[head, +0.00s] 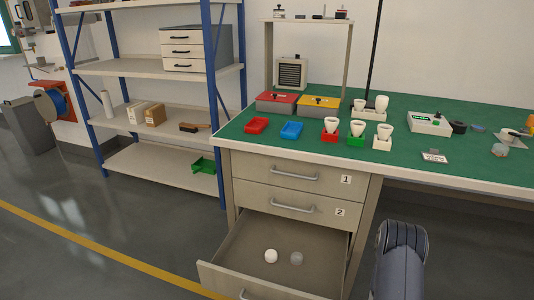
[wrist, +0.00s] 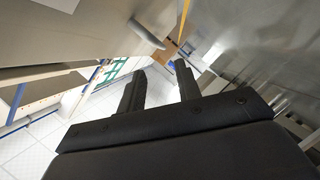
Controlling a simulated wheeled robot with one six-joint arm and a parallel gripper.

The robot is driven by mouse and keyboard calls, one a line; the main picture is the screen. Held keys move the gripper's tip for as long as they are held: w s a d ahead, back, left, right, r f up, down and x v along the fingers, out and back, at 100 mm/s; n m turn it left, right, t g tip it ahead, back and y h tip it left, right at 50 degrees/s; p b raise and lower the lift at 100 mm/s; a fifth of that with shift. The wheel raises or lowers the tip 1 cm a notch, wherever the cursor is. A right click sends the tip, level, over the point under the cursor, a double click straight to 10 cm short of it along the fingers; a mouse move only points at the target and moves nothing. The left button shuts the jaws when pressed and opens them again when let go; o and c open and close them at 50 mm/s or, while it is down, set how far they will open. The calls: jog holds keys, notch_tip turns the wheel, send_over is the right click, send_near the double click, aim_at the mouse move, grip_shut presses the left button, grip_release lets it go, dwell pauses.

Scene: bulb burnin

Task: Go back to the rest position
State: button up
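My gripper (wrist: 160,84) shows in the wrist view with its two black fingers apart and nothing between them. Behind the fingers are a pale floor and parts of furniture, seen at a tilt. In the head view a grey link of my arm stands at the lower right, in front of the workbench (head: 470,178). My gripper's fingers cannot be made out in the head view. The bottom drawer (head: 235,250) of the bench is open. It holds a white round object (head: 271,256) and a greyer round one (head: 296,258), lying apart.
A blue-posted shelf (head: 150,119) stands at the left. The floor left of the drawer is clear.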

jog(key=b+x, duration=0.2)
jog(key=x, duration=0.8)
jog(key=shift+w+d+r, duration=0.1)
